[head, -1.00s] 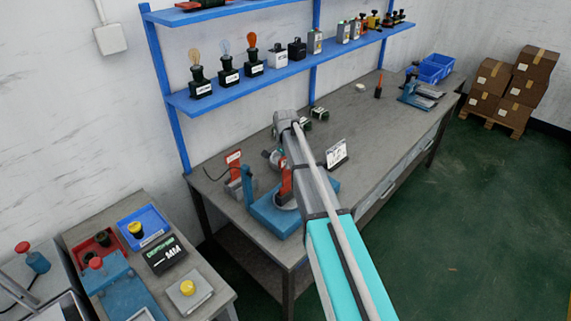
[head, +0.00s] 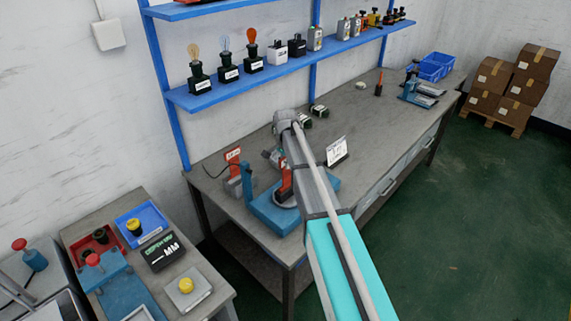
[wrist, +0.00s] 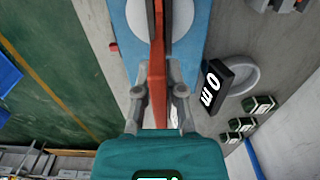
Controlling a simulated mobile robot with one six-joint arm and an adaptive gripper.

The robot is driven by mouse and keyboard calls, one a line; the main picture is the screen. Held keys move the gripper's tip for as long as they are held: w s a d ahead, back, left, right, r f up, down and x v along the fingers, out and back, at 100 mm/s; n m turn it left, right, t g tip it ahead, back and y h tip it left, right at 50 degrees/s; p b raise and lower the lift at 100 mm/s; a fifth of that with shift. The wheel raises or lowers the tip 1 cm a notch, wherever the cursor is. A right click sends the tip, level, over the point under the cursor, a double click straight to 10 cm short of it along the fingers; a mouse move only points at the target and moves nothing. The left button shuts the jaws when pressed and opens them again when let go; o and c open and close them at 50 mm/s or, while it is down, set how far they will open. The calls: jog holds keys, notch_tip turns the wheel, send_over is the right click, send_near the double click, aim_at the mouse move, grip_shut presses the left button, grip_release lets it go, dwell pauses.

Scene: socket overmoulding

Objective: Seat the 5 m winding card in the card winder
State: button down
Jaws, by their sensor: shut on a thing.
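The orange-red winding card (wrist: 157,60) shows nearly edge-on in the wrist view; its marking cannot be read. My gripper (wrist: 158,95) is shut on it, with one grey finger on each side. The card reaches over the pale disc (wrist: 183,18) of the blue card winder (wrist: 205,30). In the head view the card (head: 286,180) stands upright above the disc of the winder (head: 268,217), near the bench's left end. My arm hides part of the gripper there. I cannot tell whether the card's lower edge sits in the winder.
A black block marked "0 m" (wrist: 214,88) and a grey ring (wrist: 243,75) are close to the gripper. Several small labelled blocks (wrist: 262,104) lie beyond. A red sign (head: 233,156) and a white sign (head: 337,152) stand near the winder.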

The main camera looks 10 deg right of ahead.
jog(key=shift+f+b, duration=0.35)
jog(key=shift+f, duration=0.1)
jog(key=c, duration=0.7)
grip_release()
jog(key=shift+o, duration=0.2)
jog(key=shift+r, duration=0.1)
notch_tip(320, 180, up, 12)
jog(key=p, duration=1.1)
jog(key=shift+f+p, duration=0.25)
jog(key=shift+p, duration=0.1)
jog(key=s+f+n+b, duration=0.3)
jog(key=s, duration=0.6)
jog(key=s+f+n+b, duration=0.3)
jog(key=s+n, duration=0.1)
jog(key=s, duration=0.6)
jog(key=s+d+f+n+b, duration=0.1)
jog(key=s+f+n+b, duration=0.2)
jog(key=s, duration=0.6)
jog(key=shift+s+n, duration=0.3)
jog(key=shift+n, duration=0.1)
jog(key=shift+f, duration=0.1)
